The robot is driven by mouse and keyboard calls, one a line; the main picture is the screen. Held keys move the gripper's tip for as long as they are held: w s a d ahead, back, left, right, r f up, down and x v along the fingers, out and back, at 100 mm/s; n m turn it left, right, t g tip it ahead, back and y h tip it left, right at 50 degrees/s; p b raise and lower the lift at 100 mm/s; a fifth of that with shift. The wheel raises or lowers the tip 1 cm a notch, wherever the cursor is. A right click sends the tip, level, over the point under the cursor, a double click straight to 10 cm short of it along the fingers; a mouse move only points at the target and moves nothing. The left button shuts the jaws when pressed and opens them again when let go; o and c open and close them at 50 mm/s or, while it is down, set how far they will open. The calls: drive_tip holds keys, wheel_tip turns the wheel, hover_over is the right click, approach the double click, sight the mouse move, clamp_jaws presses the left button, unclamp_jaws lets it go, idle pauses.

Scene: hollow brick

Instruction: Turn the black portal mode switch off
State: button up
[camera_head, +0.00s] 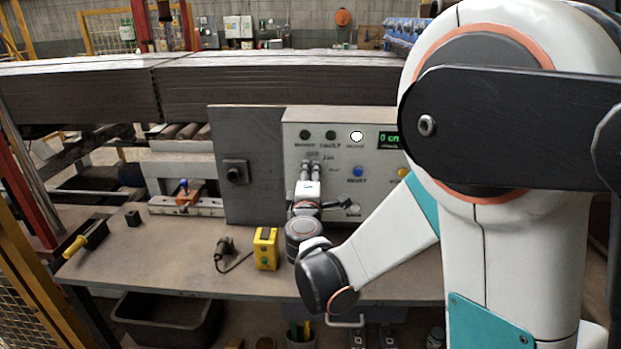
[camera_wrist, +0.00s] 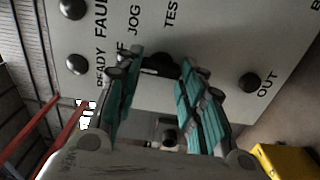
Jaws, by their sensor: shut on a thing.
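The light grey control panel (camera_head: 375,195) stands at the back of the bench, and its face fills the top of the wrist view (camera_wrist: 215,45). The black portal mode switch (camera_wrist: 158,65) sits on it beside the labels OFF, JOG and TEST. My gripper (camera_head: 309,166) reaches the panel; in the wrist view its teal-padded fingers (camera_wrist: 160,64) are on either side of the switch, shut on it. The fingers cover part of the switch and its labels, so I cannot tell which way it points. In the head view my gripper hides the switch.
The panel bears a lit white lamp (camera_head: 357,136), dark lamps (camera_head: 330,135), a green display (camera_head: 389,138), a blue button (camera_head: 358,172) and a yellow button (camera_head: 403,172). A yellow box (camera_head: 265,248) and a corded plug (camera_head: 224,247) lie on the bench (camera_head: 165,262).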

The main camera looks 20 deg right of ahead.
drive_tip(key=shift+o, duration=0.2)
drive_tip(key=shift+n, duration=0.3)
drive_tip(key=shift+c, duration=0.2)
drive_tip(key=o, duration=1.1)
drive_tip(key=shift+s+a, duration=0.1)
drive_tip(key=shift+s, duration=0.05)
drive_tip(key=v, duration=0.7)
drive_tip(key=shift+s, duration=0.1)
